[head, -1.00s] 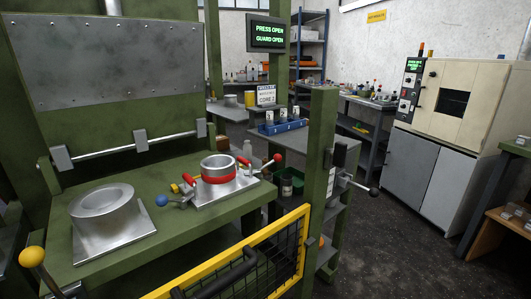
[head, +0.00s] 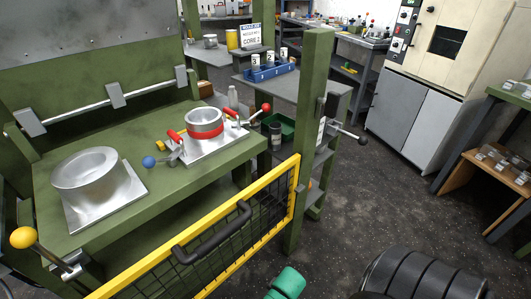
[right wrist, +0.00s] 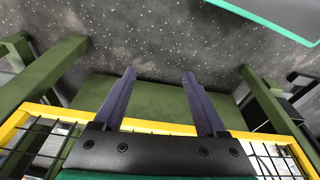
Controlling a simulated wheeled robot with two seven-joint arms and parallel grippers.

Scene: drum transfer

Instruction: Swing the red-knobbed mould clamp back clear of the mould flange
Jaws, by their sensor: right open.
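The mould (head: 205,124) is a metal cylinder with a red band, standing on a bright plate on the green press table. The red-knobbed clamp (head: 266,107) is at its right side, its red ball standing up and outward. Whether its arm lies over the flange is too small to tell. A blue-knobbed clamp (head: 149,162) is at the mould's left. My right gripper (right wrist: 158,75) is open and empty in the right wrist view, with green beams and dark floor beyond its fingers. No clamp shows there. My left gripper is not in view.
A yellow-framed mesh guard (head: 200,245) with a black handle stands in front of the press table, beside a green post (head: 312,140). A second metal ring (head: 90,180) sits on the table's left. A black-knobbed lever (head: 361,140) sticks out right of the post.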

